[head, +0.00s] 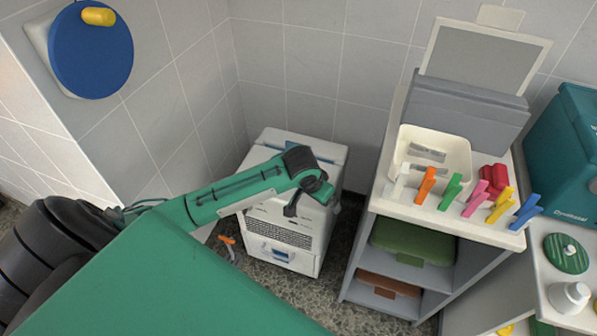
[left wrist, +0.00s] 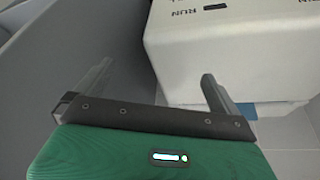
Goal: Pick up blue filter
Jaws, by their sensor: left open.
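A white boxy appliance (head: 268,215) stands on the floor in the corner. Low on its front is a recess with a small blue part (head: 278,254), which may be the blue filter; it is too small to be sure. My left gripper (head: 314,205) is in front of the appliance's upper right, above that part and apart from it. In the left wrist view its two fingers (left wrist: 157,88) are spread with nothing between them, and the white casing (left wrist: 220,50) fills the upper right. My right gripper is not in view.
A grey shelf cart (head: 400,275) stands right of the appliance, with a cream tray (head: 408,143) and several coloured clips on top. A small orange-and-grey item (head: 228,246) lies on the floor left of the appliance. Speckled floor (head: 305,292) shows between appliance and cart.

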